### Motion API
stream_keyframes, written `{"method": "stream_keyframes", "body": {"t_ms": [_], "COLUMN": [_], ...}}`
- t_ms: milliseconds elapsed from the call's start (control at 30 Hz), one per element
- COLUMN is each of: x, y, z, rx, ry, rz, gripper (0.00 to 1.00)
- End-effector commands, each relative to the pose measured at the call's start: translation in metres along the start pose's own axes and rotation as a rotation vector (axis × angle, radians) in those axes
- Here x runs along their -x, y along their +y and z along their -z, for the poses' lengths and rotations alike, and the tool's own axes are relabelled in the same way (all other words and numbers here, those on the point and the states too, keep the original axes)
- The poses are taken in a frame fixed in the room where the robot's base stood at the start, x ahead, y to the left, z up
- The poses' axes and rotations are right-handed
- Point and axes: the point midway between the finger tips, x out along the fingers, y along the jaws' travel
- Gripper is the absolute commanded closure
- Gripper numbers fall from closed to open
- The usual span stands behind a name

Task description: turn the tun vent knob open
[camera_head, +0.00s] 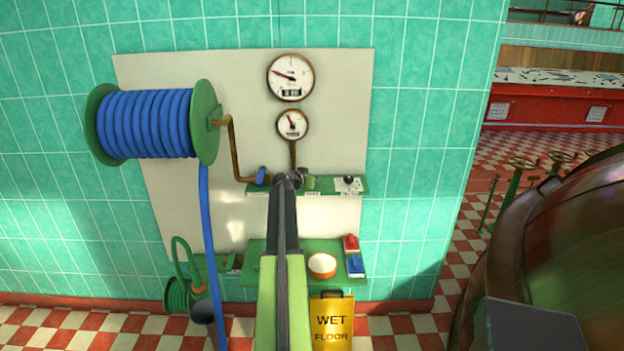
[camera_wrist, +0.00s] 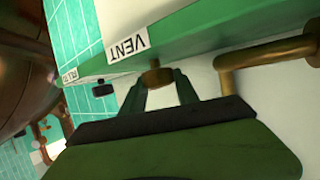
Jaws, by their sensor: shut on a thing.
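The vent knob (camera_wrist: 155,77) is a small brass-brown piece just under the white "VENT" label (camera_wrist: 128,48), which reads upside down in the wrist view. My gripper (camera_wrist: 158,84) has its two dark green fingers on either side of the knob, shut on it. The knob's turn angle cannot be made out. In the head view my gripper (camera_head: 288,180) is at the upper green shelf (camera_head: 330,190), below the gauges, and the arm hides the knob there.
A brass pipe (camera_head: 231,145) bends down to the shelf left of my gripper, close by in the wrist view. A blue hose reel (camera_head: 145,124) is at the left. A lower green shelf (camera_head: 345,252), yellow floor sign (camera_head: 332,320) and large copper vessel (camera_head: 560,240) also stand around.

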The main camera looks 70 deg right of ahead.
Motion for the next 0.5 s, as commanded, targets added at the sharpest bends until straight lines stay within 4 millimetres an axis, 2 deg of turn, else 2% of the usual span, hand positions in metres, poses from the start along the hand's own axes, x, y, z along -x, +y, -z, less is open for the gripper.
{"method": "stream_keyframes", "body": {"t_ms": [500], "x": [-0.0003], "y": [0.0014], "z": [0.0008], "rx": [0.158], "ry": [0.001], "rz": [0.398], "gripper": [1.0]}}
